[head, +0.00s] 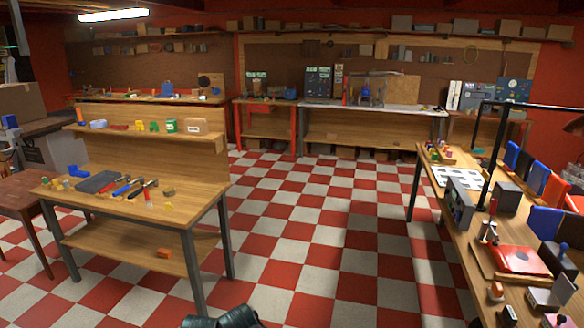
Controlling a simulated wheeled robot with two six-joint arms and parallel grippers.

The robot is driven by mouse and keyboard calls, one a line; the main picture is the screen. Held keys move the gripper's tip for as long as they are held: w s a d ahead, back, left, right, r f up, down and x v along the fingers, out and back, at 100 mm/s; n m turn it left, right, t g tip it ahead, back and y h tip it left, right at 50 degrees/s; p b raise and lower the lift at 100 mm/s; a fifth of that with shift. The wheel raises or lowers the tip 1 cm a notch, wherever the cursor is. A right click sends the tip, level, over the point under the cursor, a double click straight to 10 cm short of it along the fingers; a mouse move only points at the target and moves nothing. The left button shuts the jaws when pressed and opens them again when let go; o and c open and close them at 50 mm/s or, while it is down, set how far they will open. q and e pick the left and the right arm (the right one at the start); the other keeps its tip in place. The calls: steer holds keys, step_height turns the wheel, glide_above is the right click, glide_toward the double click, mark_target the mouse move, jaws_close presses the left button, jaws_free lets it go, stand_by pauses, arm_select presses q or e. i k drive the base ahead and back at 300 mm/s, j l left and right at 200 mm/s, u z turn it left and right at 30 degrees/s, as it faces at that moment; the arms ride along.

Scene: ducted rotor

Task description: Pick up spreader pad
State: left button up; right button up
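I cannot tell which thing is the spreader pad; nothing in the head view can be surely named as it at this distance. Many small items lie on the wooden workbench (110,218) at the left, among them a dark flat tray (97,182), hammers (138,190) and small yellow blocks (169,192). Neither of my grippers shows in the view.
A second long bench (425,190) at the right holds a red board (519,259), blue bins (545,222) and many small things. Benches with tools line the back wall. The red-and-white checkered floor (320,230) between the benches is clear.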

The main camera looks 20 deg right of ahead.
mark_target(495, 293)
steer(key=i+l+z, duration=0.15)
steer(key=i+z, duration=0.45)
steer(key=z, duration=0.2)
steer(key=i+z, duration=0.4)
steer(key=i+j+z, duration=0.15)
steer(key=z, duration=0.25)
steer(key=i+j+z, duration=0.25)
steer(key=z, duration=0.15)
steer(key=i+j+z, duration=0.2)
steer(key=i+z, duration=0.3)
steer(key=i+j+z, duration=0.25)
steer(key=z, duration=0.2)
steer(key=i+j+z, duration=0.25)
steer(key=j+z, duration=0.25)
